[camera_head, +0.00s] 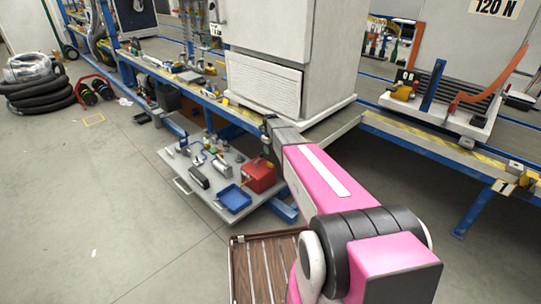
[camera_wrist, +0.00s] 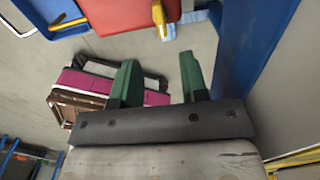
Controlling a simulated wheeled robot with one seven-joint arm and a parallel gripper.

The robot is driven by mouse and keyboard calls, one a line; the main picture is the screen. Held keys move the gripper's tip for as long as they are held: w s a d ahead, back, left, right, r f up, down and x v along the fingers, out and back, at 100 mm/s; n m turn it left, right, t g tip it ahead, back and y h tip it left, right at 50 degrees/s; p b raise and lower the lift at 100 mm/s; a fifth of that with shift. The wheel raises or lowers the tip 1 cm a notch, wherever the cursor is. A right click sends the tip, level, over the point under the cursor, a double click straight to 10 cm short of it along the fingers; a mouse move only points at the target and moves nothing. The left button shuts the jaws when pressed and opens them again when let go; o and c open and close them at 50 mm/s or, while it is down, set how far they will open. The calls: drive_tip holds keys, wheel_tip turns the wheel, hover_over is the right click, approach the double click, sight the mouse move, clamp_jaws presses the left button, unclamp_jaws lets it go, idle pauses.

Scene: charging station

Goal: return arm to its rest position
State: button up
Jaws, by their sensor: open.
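My arm is pink and grey, and in the head view it reaches forward from the lower right to the edge of the long blue bench (camera_head: 375,122). Its far end is beside the white cabinet (camera_head: 300,45), above the grey shelf (camera_head: 172,160). In the wrist view my gripper (camera_wrist: 160,62) shows two green fingers set well apart, with nothing between them. The gripper is open and empty. My own pink and brown body shows beyond the fingers. In the head view the fingers are too small to make out.
The shelf holds a red box (camera_head: 259,176), a blue tray (camera_head: 234,198) and several small items. The red box also shows at the top of the wrist view (camera_wrist: 115,14). Black coiled hoses (camera_head: 40,92) lie at the far left. The floor at the left is mostly clear.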

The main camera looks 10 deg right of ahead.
drive_tip(key=shift+r, duration=0.25)
drive_tip(key=s+r+n, duration=0.3)
drive_tip(key=s+n, duration=0.6)
drive_tip(key=s, duration=0.3)
drive_tip(key=s+r+n, duration=0.4)
drive_tip(key=s+n, duration=0.6)
drive_tip(key=s, duration=0.3)
drive_tip(key=s+r+n, duration=0.3)
drive_tip(key=s+n, duration=0.7)
drive_tip(key=s, duration=0.2)
drive_tip(key=shift+s+r, duration=0.2)
drive_tip(key=shift+r, duration=0.15)
